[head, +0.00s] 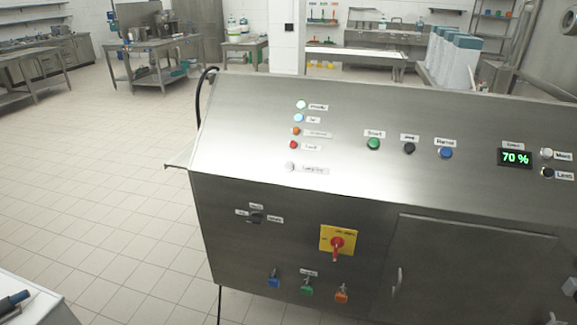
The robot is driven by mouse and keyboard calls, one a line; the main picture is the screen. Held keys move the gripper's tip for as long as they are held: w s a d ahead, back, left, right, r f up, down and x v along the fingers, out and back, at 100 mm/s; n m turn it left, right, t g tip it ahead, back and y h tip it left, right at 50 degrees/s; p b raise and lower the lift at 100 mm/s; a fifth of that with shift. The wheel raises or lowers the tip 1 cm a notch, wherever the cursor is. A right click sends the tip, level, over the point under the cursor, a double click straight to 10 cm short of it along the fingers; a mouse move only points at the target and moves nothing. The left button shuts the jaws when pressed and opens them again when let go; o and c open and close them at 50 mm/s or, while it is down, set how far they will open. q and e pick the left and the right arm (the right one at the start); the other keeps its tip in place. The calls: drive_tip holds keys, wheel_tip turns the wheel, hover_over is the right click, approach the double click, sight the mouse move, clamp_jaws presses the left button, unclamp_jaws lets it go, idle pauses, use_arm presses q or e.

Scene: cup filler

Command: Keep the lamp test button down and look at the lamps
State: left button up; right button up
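The lamp test button (290,167) is a small pale button low on the left of the sloped steel panel (240,135), with a label to its right. Nothing touches it. Above it is a column of lamps: a pale green one (300,105), a light blue one (299,118), an orange one (296,131) and a red one (293,145). The top two look bright; whether the orange and red ones are lit I cannot tell. Neither of my grippers shows in the head view.
Green (374,144), black (410,148) and blue (446,153) buttons sit right of the lamps. A display (515,159) reads 70 %. A red rotary switch (337,244) sits on the front face. A black cable (200,95) bends around the panel's left edge. Open floor lies left.

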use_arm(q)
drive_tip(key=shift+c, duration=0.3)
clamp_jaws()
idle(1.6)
